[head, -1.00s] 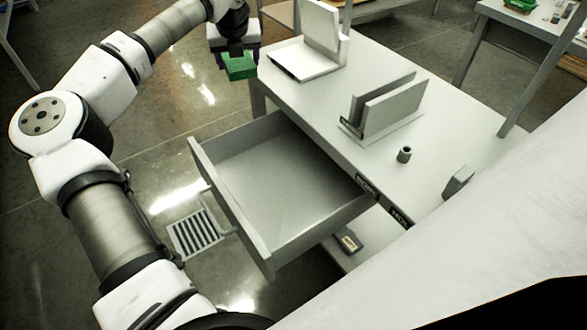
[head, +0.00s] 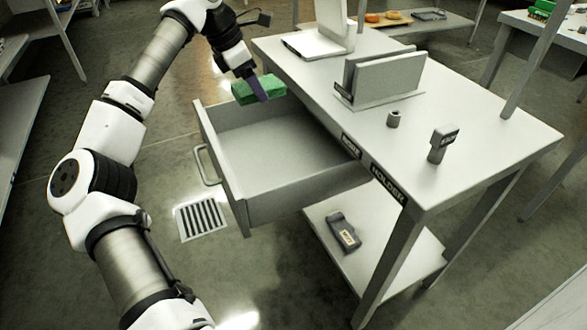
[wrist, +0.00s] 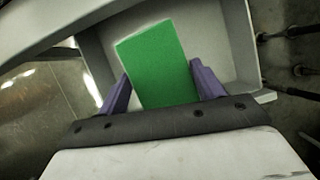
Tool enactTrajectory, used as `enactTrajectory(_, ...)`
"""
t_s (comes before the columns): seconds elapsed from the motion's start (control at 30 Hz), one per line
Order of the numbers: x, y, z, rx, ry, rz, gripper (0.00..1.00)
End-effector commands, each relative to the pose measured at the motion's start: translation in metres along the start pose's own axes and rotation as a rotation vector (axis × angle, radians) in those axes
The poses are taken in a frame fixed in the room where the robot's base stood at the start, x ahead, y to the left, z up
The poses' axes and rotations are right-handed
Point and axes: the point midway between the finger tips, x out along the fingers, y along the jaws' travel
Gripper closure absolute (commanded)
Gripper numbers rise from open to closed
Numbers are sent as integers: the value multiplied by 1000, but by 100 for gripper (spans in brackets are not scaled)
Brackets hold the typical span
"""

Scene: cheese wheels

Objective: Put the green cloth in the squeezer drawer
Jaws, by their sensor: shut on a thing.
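The green cloth (head: 258,89) is a folded block held between the purple fingers of my gripper (head: 258,92). In the wrist view the cloth (wrist: 158,62) sits between the two fingers (wrist: 158,88), with the drawer's inside behind it. The open drawer (head: 222,178) is grey and empty, pulled out from the white table to the left. My gripper is shut on the cloth near the drawer's far end, above its rim level.
The white table (head: 470,150) carries a slotted holder (head: 400,80), a white stand (head: 318,45), a small cup (head: 394,119) and a small upright device (head: 441,143). A dark device (head: 344,232) lies on the lower shelf. A floor grate (head: 201,220) is below the drawer.

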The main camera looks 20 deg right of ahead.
Motion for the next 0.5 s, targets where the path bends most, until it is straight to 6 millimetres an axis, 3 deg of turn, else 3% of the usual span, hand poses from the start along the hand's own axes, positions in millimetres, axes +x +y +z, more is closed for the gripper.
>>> enactTrajectory(0.17,9,-2,-9,45,0,-21,58)
enactTrajectory(0.5,87,-3,-44,47,-1,-23,58)
